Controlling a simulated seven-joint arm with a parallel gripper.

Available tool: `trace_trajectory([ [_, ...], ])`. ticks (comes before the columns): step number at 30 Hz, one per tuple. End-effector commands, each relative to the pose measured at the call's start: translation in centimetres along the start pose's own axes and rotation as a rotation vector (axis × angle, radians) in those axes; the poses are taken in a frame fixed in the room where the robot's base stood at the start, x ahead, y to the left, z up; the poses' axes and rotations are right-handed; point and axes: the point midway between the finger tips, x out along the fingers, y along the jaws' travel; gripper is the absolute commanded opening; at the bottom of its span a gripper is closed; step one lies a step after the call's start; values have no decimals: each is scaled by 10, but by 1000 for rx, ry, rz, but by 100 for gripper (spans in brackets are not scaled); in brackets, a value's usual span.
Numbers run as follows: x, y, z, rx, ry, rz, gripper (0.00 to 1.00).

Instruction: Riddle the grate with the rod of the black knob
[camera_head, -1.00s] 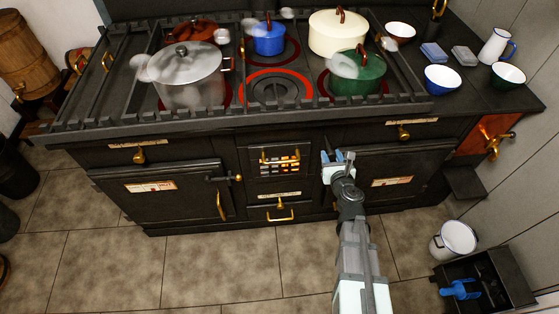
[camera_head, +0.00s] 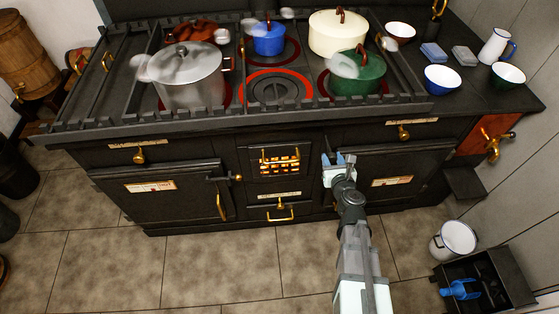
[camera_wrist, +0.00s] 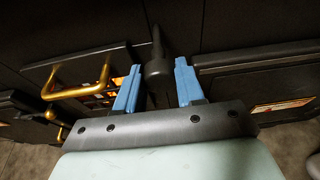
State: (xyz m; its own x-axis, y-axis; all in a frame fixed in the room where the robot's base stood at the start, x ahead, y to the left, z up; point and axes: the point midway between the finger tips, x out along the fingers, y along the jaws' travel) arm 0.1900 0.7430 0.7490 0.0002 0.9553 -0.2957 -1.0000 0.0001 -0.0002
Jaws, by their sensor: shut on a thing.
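The black knob (camera_wrist: 157,73) is between the blue fingers of my gripper (camera_wrist: 158,88) in the wrist view, and my gripper is shut on it. Its dark rod (camera_wrist: 157,42) runs up from the knob toward the stove front. In the head view my gripper (camera_head: 339,158) is at the stove front, just right of the fire door; the knob cannot be made out there. The grate itself is not clearly seen; orange glow shows behind the bars of the fire door (camera_head: 280,168), which has a brass handle (camera_wrist: 85,88).
A brass-handled drawer (camera_head: 280,214) is below the fire door. Oven doors (camera_head: 165,196) flank it. Pots, including a green one (camera_head: 358,76), stand on the stove top. A white bucket (camera_head: 458,238) and black box (camera_head: 512,270) are on the floor at right.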

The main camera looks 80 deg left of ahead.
Motion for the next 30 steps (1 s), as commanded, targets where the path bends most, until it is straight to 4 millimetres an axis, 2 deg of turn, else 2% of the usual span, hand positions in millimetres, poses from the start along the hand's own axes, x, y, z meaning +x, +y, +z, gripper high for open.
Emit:
trace_trajectory([
  [18, 44, 0, 14, 1, -1, 1, 7],
  [30, 49, 0, 15, 0, 0, 0, 7],
])
